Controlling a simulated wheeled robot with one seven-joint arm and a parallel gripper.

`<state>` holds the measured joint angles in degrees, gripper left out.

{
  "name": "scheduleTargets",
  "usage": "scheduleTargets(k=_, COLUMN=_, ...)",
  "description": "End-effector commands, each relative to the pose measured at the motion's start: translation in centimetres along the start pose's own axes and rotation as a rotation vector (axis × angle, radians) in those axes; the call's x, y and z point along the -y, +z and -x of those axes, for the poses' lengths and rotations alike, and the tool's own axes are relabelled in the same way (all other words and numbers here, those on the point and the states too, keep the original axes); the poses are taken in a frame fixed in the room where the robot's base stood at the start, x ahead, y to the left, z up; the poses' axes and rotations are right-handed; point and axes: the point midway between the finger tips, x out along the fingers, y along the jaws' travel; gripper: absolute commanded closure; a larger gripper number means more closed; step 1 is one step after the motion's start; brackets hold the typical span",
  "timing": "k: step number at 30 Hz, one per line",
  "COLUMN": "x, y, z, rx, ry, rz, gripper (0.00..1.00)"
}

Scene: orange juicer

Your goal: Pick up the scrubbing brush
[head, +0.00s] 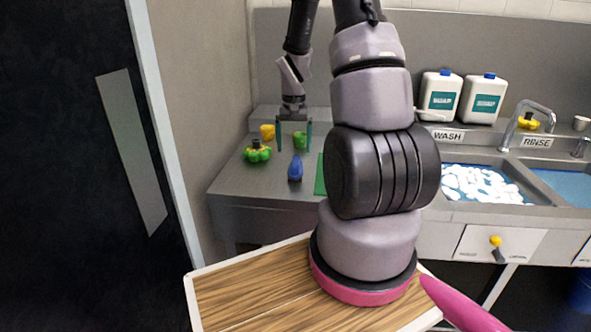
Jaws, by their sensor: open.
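My gripper (294,148) hangs over the left part of the metal counter, pointing down, with its two fingers apart and nothing visibly held. A blue elongated object (295,168) with a dark lower end, possibly the scrubbing brush, lies on the counter just in front of the gripper in the picture. A green and yellow object with a dark knob on top (257,154), also brush-like, sits to the left of the gripper. I cannot tell for sure which is the scrubbing brush. A green cup-like thing (299,140) shows between the fingers; its depth is unclear.
A yellow cup (267,132) stands behind left. A green mat (320,177) is partly hidden by my arm. To the right are a foamy wash sink (480,186), a rinse sink (570,186), faucet (522,122) and white jugs (438,96). A dark door (80,170) stands left.

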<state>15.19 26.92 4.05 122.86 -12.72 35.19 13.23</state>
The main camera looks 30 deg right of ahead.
Motion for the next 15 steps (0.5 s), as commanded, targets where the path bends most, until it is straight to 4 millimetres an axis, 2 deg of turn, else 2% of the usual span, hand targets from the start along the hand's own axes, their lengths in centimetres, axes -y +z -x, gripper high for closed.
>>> scheduleTargets(k=5, x=-0.1, y=0.1, z=-1.4, rx=0.002, ry=0.0, rz=0.0, gripper=0.02)
scheduleTargets(k=15, x=-0.5, y=0.4, z=-5.8, rx=0.002, ry=0.0, rz=0.0, gripper=0.02)
